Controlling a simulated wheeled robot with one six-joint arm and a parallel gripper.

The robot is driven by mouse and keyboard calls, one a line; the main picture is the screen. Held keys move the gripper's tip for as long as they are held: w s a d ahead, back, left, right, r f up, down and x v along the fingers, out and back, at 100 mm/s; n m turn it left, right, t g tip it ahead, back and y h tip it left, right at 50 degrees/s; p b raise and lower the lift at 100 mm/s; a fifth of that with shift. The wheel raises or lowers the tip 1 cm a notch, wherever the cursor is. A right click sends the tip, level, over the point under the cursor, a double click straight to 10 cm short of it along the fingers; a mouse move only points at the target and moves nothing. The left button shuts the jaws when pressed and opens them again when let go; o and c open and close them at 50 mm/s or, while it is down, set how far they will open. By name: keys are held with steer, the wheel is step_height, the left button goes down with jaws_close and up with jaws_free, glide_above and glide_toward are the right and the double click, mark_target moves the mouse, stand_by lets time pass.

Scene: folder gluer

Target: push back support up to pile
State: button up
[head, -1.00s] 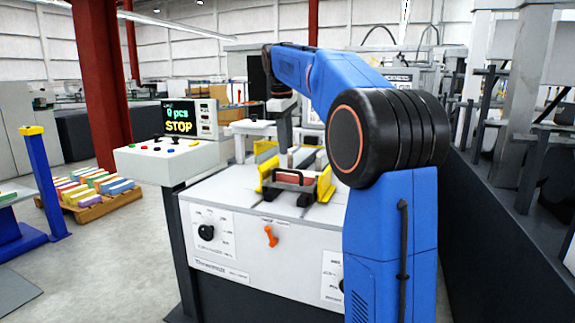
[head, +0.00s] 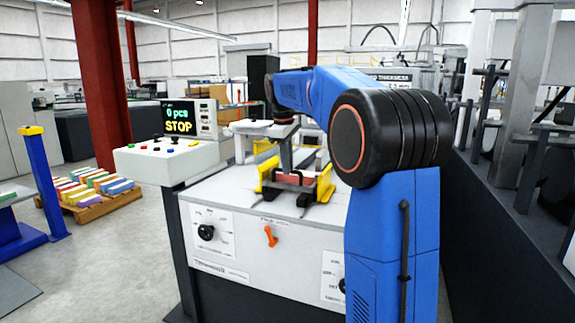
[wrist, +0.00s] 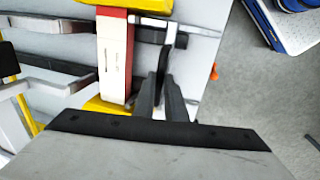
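The pile (head: 294,182), a red and white stack, stands between yellow side guides on the machine top; the wrist view shows it as a narrow strip (wrist: 114,55). The back support, a grey bracket with a dark handle (wrist: 164,62), stands on the near side of the pile; in the wrist view a gap shows between most of it and the pile. My gripper (wrist: 160,88) is down at this handle. Its two dark fingers are apart, one on each side of the handle bar. Whether they touch it is hard to see. In the head view the fingertips are not clear.
Yellow guides (head: 326,183) flank the pile. An orange lever (head: 270,237) and black knob (head: 206,232) are on the machine's front panel. The control console (head: 172,158) stands left, its screen reading 0 pcs, STOP. A pallet of coloured stacks (head: 95,192) lies further left.

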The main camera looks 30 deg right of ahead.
jaws_close()
steer(key=shift+w+d, duration=0.65)
steer(key=shift+d, duration=0.2)
steer(key=shift+w+d, duration=0.65)
steer(key=shift+d, duration=0.2)
steer(key=o, duration=0.6)
jaws_free()
steer(key=shift+r, duration=0.1)
steer(key=a+r, duration=0.1)
steer(key=r, duration=0.4)
steer(key=s+r, duration=0.1)
steer(key=r, duration=0.5)
steer(key=s+a+r, duration=0.1)
steer(key=r, duration=0.5)
steer(key=shift+s+a, duration=0.1)
steer(key=shift+a, duration=0.25)
